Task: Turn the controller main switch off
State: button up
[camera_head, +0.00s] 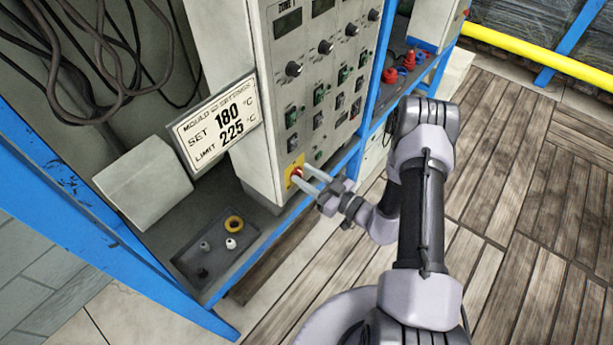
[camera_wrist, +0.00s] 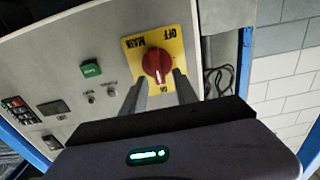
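The controller main switch is a red rotary knob (camera_wrist: 156,65) on a yellow plate (camera_wrist: 135,60) with MAIN, OFF and ON lettering, which appears turned over in the wrist view. A pale mark shows on the knob's lower edge, on the side of the ON lettering. In the head view the switch plate (camera_head: 289,174) is low on the grey controller cabinet (camera_head: 268,150). My gripper (camera_head: 306,178) is at the switch with its fingers apart. In the wrist view the fingers (camera_wrist: 160,84) point at the knob, one to each side; I cannot tell whether they touch it.
A sign (camera_head: 214,122) reads SET 180 °C, LIMIT 225 °C. A green button (camera_wrist: 91,69) is beside the switch plate. A dark tray (camera_head: 207,262) with small parts lies below. Blue frame posts stand at the left; wooden flooring (camera_head: 500,200) is open at the right.

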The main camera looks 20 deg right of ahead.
grip_shut()
jog(key=n, duration=0.3)
jog(key=shift+s+a+p, duration=0.2)
jog(key=shift+p, duration=0.15)
jog(key=n, duration=0.5)
jog(key=f+n, duration=0.1)
jog(key=n, duration=0.4)
jog(key=a+f+n, duration=0.1)
jog(key=n, duration=0.3)
jog(key=shift+s+a+n, duration=0.1)
jog(key=shift+s+n, duration=0.3)
